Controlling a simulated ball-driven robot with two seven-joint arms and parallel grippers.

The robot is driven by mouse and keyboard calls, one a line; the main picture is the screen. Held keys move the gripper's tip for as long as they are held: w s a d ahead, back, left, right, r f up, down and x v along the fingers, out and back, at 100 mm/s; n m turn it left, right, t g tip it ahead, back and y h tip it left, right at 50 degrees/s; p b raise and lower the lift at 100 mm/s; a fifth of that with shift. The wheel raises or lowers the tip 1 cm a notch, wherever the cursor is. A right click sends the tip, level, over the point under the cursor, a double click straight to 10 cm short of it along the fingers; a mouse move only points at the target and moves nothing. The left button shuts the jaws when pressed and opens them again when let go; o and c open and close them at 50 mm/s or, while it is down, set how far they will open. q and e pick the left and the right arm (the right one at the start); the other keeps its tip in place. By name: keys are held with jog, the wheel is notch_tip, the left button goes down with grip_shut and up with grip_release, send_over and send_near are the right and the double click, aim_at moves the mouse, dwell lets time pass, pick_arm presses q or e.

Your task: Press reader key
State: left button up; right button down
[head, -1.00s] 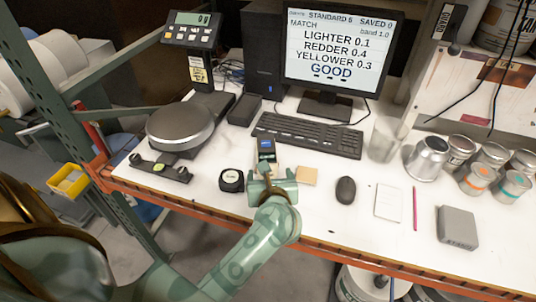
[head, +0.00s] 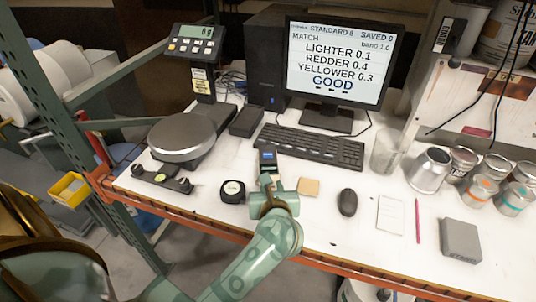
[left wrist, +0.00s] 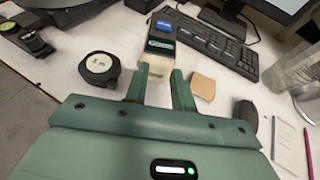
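The reader (head: 268,157) is a small handheld device with a blue screen, on the white bench in front of the keyboard. In the left wrist view the reader (left wrist: 160,45) shows its blue screen, a green-lit panel and a pale near end. My left gripper (head: 267,180) is at the reader's near end. In the left wrist view its two fingers (left wrist: 160,72) are apart, with the reader's pale end between or just beyond the tips; contact cannot be told. The monitor (head: 335,65) reads MATCH, LIGHTER 0.1, REDDER 0.4, YELLOWER 0.3, GOOD, SAVED 0. My right gripper is not in view.
A black round tape measure (head: 232,191) lies left of the gripper, a tan square pad (head: 309,187) right of it. A mouse (head: 347,202), notepad (head: 390,214) and grey box (head: 460,240) lie further right. The keyboard (head: 308,146) is behind. A scale (head: 183,140) stands left.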

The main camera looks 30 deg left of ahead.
pick_arm(q)
grip_shut()
dwell(1.4)
